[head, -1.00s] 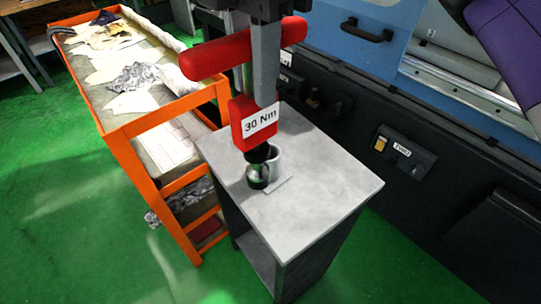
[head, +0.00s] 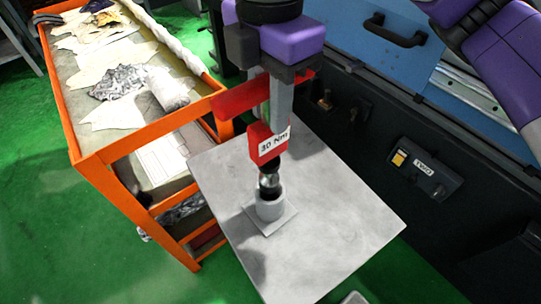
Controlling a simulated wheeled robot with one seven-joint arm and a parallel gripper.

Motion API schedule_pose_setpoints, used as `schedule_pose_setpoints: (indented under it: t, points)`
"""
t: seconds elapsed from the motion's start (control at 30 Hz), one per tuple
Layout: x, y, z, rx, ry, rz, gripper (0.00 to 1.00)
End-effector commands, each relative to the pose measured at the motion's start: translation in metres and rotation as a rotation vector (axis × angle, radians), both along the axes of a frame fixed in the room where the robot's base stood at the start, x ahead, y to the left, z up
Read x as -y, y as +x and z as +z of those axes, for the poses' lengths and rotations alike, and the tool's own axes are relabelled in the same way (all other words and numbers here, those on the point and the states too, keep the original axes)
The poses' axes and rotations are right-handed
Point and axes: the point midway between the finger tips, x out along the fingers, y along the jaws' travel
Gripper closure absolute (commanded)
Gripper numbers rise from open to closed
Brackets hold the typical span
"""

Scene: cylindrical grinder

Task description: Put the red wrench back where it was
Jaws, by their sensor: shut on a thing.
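The red wrench (head: 262,143) has a T-shaped handle, a white "30 Nm" label and a dark, silvery socket end pointing down. My gripper (head: 270,108) is shut on it from above and holds it about upright. A grey cup-shaped holder (head: 271,210) on a square base plate stands on the grey table. The wrench's lower end lines up with the holder's mouth. I cannot tell whether the tip is inside the mouth or just above it. One gripper finger partly hides the handle.
The grey table (head: 345,215) is mostly clear around the holder. An orange-framed cart (head: 150,128) with cloths and papers stands at its left. The dark machine front (head: 395,125) with a switch panel (head: 425,168) is on the right. A small light object (head: 354,298) shows at the bottom edge.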

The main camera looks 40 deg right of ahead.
Motion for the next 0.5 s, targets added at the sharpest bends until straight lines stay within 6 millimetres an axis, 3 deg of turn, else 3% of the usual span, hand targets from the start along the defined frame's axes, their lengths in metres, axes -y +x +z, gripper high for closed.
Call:
schedule_pose_setpoints:
  t: [0.2,0.5]
  points:
    - [0.001,0.000,-0.046,-0.001,0.000,-0.002,1.00]
    - [0.001,0.000,-0.072,0.001,0.000,-0.002,1.00]
